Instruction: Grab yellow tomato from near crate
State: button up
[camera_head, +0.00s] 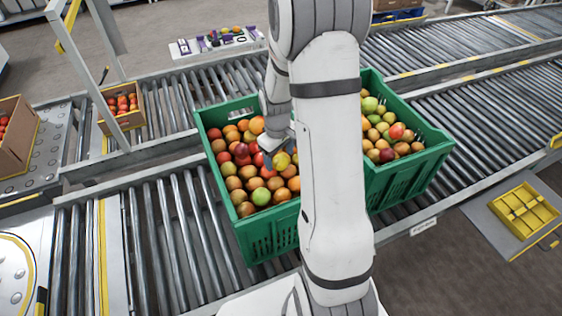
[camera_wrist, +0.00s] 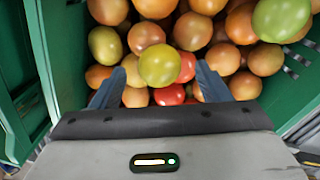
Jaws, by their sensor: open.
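A yellow tomato (camera_wrist: 159,65) with a greenish tint lies on top of the pile in the wrist view, between the tips of my open gripper (camera_wrist: 159,78). The jaws stand on either side of it, and no grip on it shows. In the head view the yellow tomato (camera_head: 281,161) lies in the left green crate (camera_head: 268,238), among red, orange and green tomatoes. My arm hides the right part of that crate and most of my gripper.
A second green crate (camera_head: 412,178) of mixed tomatoes stands to the right, partly behind my arm. Cardboard boxes of red tomatoes (camera_head: 123,103) stand at left. In the wrist view crate walls (camera_wrist: 62,45) flank the jaws.

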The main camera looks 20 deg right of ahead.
notch_tip(320, 180, down, 2)
jog(key=c, duration=0.9)
